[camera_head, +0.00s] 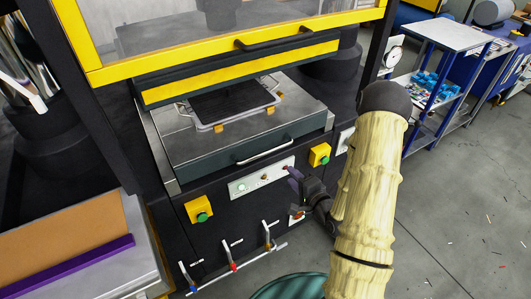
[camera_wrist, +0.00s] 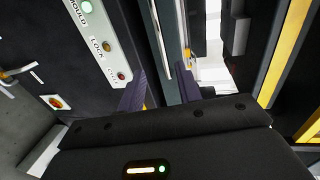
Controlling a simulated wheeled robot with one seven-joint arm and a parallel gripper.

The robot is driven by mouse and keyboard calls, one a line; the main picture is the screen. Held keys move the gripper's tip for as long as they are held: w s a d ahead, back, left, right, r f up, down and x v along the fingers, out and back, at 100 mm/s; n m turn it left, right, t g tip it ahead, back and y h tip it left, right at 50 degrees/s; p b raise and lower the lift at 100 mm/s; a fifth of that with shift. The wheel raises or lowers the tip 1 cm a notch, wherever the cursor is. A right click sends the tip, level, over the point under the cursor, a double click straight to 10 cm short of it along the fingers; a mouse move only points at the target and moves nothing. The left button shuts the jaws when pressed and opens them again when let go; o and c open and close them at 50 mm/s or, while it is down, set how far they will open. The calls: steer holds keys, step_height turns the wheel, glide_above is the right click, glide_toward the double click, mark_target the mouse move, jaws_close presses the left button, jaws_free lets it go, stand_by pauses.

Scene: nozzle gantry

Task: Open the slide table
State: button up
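The slide table (camera_head: 185,135) is a grey flat-topped slab with a dark green front, set in the black machine frame below the raised yellow-framed guard. A silver bar handle (camera_head: 265,150) runs across its front. A dark tray (camera_head: 232,103) sits on its top. My gripper (camera_head: 293,180) is below and right of the handle, in front of the control panel, and appears apart from the handle. In the wrist view its purple fingers (camera_wrist: 160,92) are spread with nothing held. The silver handle bar (camera_wrist: 157,40) shows beyond them, between the fingers in the picture.
The control panel (camera_head: 250,183) with lit buttons is close to my fingers. Yellow button boxes (camera_head: 199,209) (camera_head: 320,154) flank it. Lever valves (camera_head: 233,266) stick out below. A bench with an orange-brown board (camera_head: 65,240) stands left. Open floor (camera_head: 460,220) lies right.

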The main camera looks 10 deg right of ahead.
mark_target(266, 151)
steer(key=p+x, duration=0.1)
steer(key=x, duration=1.6)
steer(key=shift+a+r+p, duration=0.15)
steer(key=shift+p, duration=0.25)
steer(key=shift+w, duration=0.25)
steer(key=shift+s, duration=0.1)
steer(key=shift+s, duration=0.1)
jaws_close()
